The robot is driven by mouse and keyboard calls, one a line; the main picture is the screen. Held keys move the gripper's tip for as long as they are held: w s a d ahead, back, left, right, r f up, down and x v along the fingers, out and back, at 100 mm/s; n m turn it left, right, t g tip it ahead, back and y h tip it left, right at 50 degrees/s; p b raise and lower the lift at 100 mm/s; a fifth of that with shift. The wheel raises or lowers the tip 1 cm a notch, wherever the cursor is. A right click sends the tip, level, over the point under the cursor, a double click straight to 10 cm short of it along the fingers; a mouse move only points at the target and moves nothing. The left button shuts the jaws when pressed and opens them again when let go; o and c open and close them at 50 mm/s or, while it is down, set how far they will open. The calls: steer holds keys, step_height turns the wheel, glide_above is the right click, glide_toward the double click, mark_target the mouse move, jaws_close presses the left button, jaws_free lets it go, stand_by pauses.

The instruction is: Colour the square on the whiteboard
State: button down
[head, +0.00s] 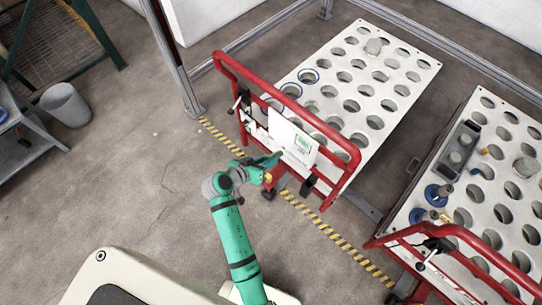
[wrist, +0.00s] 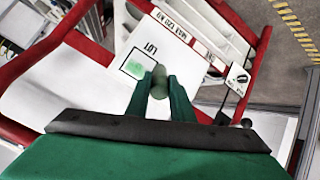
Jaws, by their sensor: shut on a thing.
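The whiteboard (head: 281,129) is fixed on the red frame of the left cart. Its black-outlined square shows in the wrist view (wrist: 136,66), below the word "LOT", with a patch of green inside and white around the patch. In the head view the square (head: 302,143) is small and greenish. My green gripper (wrist: 158,88) is shut on a grey-green marker (wrist: 158,76), whose end lies beside the square's edge in the picture. I cannot tell whether it touches the board. In the head view my gripper (head: 275,159) is at the board's lower edge and hides the marker.
A second cart (head: 446,232) stands at right. A grey bin (head: 65,105) stands at far left. The floor left of my arm is clear.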

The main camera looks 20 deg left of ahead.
mark_target(281, 152)
steer(key=shift+f, duration=0.1)
stand_by(0.5)
steer(key=shift+w+d+f, duration=0.2)
steer(key=shift+w+f, duration=0.2)
steer(key=shift+f, duration=0.2)
steer(key=shift+w+d+f, duration=0.15)
steer(key=shift+w+f, duration=0.2)
steer(key=shift+f, duration=0.25)
steer(key=shift+w+d, duration=0.35)
steer(key=shift+w, duration=0.55)
steer(key=shift+w+d, duration=0.3)
steer(key=shift+w, duration=0.55)
steer(key=shift+w+d, duration=0.35)
steer(key=shift+w, duration=0.55)
steer(key=shift+w+d, duration=0.2)
steer(key=shift+w, duration=0.55)
steer(key=s+d, duration=0.2)
steer(key=d, duration=0.4)
steer(key=shift+s+d, duration=0.2)
steer(key=shift+d, duration=0.2)
steer(key=shift+a, duration=0.1)
